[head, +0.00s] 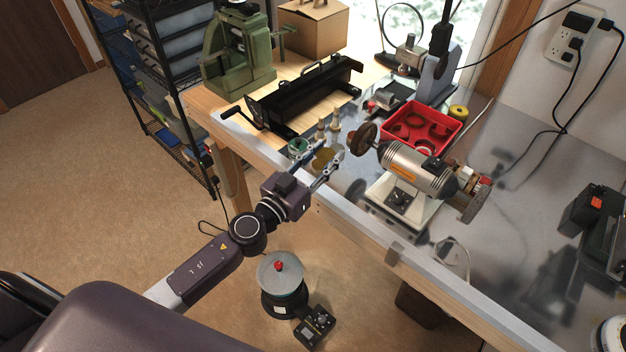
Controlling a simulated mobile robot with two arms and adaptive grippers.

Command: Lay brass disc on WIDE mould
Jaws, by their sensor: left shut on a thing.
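My left gripper (328,167) reaches over the front edge of the bench. It is shut on the brass disc (322,159), a thin dull-gold round that shows at its fingertips. Just behind the disc stand two small pale upright pieces, one at the left (320,130) and one at the right (335,119). A low green round piece (298,146) is left of the disc. I cannot tell which of these is the WIDE mould. The disc appears apart from the uprights, but its height above the bench is unclear. My right gripper is out of view.
A bench grinder (415,172) stands close at the right, its brown wheel (364,138) near my gripper. Behind are a red tray (420,127) and a black metal machine with a crank (304,92). The metal top (500,215) right of the grinder has free room.

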